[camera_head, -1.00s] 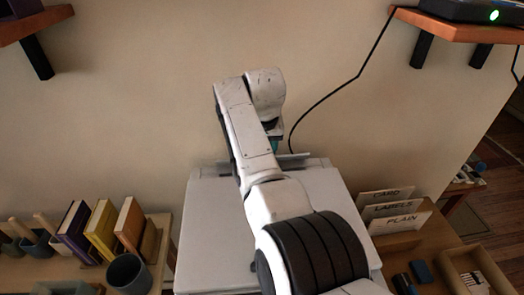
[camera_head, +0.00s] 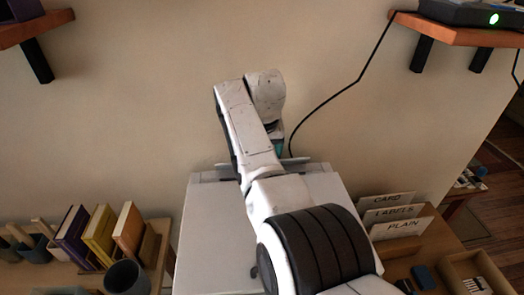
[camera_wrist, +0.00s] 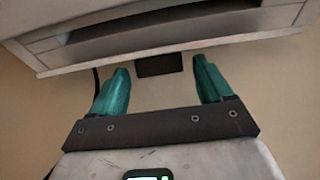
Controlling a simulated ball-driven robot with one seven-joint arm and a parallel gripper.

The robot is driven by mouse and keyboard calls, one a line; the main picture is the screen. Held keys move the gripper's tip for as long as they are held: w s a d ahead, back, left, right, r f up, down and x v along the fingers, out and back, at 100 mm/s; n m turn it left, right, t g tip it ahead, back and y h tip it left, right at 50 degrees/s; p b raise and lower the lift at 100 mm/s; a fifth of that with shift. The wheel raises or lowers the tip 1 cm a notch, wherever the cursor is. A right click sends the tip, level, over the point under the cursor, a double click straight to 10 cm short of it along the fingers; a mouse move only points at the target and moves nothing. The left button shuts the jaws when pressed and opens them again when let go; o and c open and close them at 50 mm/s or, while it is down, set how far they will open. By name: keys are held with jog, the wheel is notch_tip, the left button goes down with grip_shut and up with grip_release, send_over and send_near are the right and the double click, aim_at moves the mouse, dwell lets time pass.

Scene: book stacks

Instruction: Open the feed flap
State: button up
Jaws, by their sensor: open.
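The white printer (camera_head: 212,235) stands against the wall below my arm in the head view. A thin pale strip at its back edge looks like the feed flap (camera_head: 296,160); my arm hides its middle. In the wrist view the printer (camera_wrist: 30,22) fills the top, with a dark slot and a long pale lip, apparently the flap (camera_wrist: 225,42). My gripper (camera_wrist: 161,65) has two teal fingers, spread apart and empty. The fingertips lie just below the lip in that picture; I cannot tell whether they touch it. In the head view my arm mostly hides the gripper.
A dark block (camera_wrist: 160,65) shows between the fingertips. A black cable (camera_head: 322,98) runs down the wall behind the printer. Books (camera_head: 100,235) and a grey cup (camera_head: 127,277) stand left; paper holders (camera_head: 390,212) and a wooden tray (camera_head: 475,268) stand right. Shelves hang above both sides.

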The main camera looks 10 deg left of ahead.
jog(key=shift+r, duration=0.1)
jog(key=b+v, duration=0.1)
jog(key=v, duration=0.9)
jog(key=shift+r, duration=0.3)
jog(key=shift+s, duration=0.15)
